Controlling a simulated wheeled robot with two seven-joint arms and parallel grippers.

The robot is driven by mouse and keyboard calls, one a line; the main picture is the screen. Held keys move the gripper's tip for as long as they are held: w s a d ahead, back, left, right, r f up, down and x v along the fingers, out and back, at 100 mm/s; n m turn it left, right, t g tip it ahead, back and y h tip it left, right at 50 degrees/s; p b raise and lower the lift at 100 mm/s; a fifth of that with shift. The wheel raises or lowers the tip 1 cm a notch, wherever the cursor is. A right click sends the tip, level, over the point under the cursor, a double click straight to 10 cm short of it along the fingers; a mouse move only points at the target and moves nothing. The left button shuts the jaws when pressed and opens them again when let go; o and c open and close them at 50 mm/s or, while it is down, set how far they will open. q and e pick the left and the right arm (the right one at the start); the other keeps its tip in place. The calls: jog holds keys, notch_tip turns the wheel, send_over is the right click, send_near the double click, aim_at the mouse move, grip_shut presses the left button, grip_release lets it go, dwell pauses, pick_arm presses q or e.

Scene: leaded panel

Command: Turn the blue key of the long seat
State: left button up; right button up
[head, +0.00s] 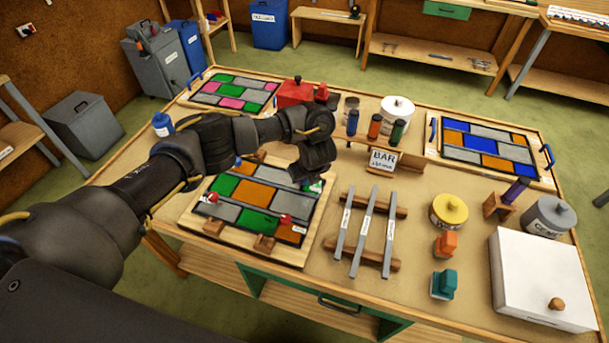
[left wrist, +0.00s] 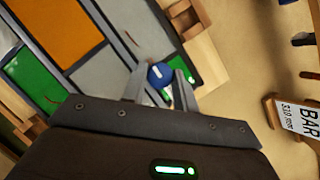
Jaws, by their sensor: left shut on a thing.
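The panel being leaded (head: 257,193) lies on a wooden board on the bench, with green, orange and grey panes and dark strips between them. My left gripper (head: 311,183) reaches down to its far right corner. In the left wrist view a round blue key (left wrist: 160,75) with a white mark on top sits between the two fingers of my left gripper (left wrist: 158,88), which are shut on it. A green pane and a wooden block are beside it. In the head view the gripper mostly hides this key. Two red keys (head: 285,218) (head: 212,198) show on the panel's near and left sides.
Three grey bars (head: 367,232) lie on a wooden rack right of the panel. A BAR sign (head: 383,160) stands behind them. Finished panels lie at the back left (head: 234,92) and right (head: 486,146). A white box (head: 541,275) fills the front right corner.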

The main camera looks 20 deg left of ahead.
dwell(0.3)
pick_arm(q)
jog(key=o, duration=1)
jog(key=shift+c, duration=0.2)
jog(key=p+v, duration=0.5)
jog(key=v, duration=0.5)
jog(key=shift+r, duration=0.35)
jog(key=shift+s+d, duration=0.1)
